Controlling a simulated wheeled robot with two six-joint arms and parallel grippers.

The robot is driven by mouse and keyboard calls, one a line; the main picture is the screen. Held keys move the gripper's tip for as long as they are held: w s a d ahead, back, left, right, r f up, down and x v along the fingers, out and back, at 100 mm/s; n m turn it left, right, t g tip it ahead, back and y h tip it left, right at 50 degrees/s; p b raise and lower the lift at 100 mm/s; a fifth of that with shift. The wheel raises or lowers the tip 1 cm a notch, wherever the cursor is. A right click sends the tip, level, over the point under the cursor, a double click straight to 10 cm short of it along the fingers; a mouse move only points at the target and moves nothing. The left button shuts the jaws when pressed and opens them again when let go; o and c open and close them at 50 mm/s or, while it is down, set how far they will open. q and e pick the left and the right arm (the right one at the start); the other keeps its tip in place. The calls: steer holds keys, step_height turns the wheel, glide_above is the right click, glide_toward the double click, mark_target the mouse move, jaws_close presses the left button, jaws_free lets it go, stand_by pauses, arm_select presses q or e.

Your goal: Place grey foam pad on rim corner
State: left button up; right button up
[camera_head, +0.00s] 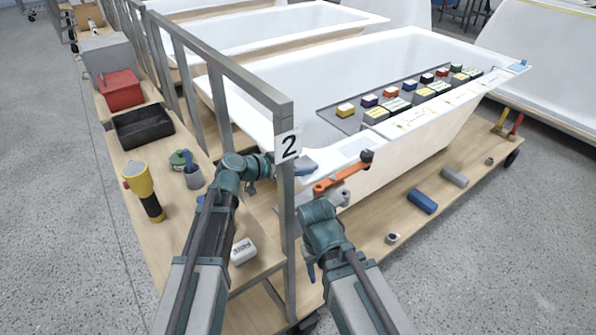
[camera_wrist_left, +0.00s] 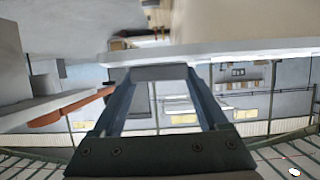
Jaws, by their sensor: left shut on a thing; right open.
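My left gripper (camera_head: 306,167) reaches past the grey post and is at the near corner of the white tub rim (camera_head: 385,128). It is shut on a small grey block, apparently the foam pad (camera_wrist_left: 158,73), spanning its fingertips in the left wrist view. In the head view I cannot make out the pad, nor tell whether it touches the rim. A flat grey patch (camera_head: 355,147) shows on the rim just right of the gripper. My right gripper (camera_head: 340,197) is open, just below an orange bar tool (camera_head: 340,178) with a dark end.
The grey post with a "2" sign (camera_head: 289,146) stands close to my left wrist. A tray (camera_head: 350,122) with several coloured blocks lies across the tub. A blue roll (camera_head: 423,202) and a grey roll (camera_head: 455,177) lie on the lower platform. A yellow-black torch (camera_head: 143,188) stands on the left bench.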

arm_select(q)
steer(key=shift+f, duration=0.15)
steer(key=o, duration=1.2)
steer(key=shift+s+a+r+p, duration=0.1)
steer(key=shift+r+p, duration=0.2)
steer(key=shift+r, duration=0.1)
steer(key=p+v, duration=0.4)
steer(key=v, duration=0.7)
steer(key=shift+s+a, duration=0.25)
steer(key=shift+a, duration=0.05)
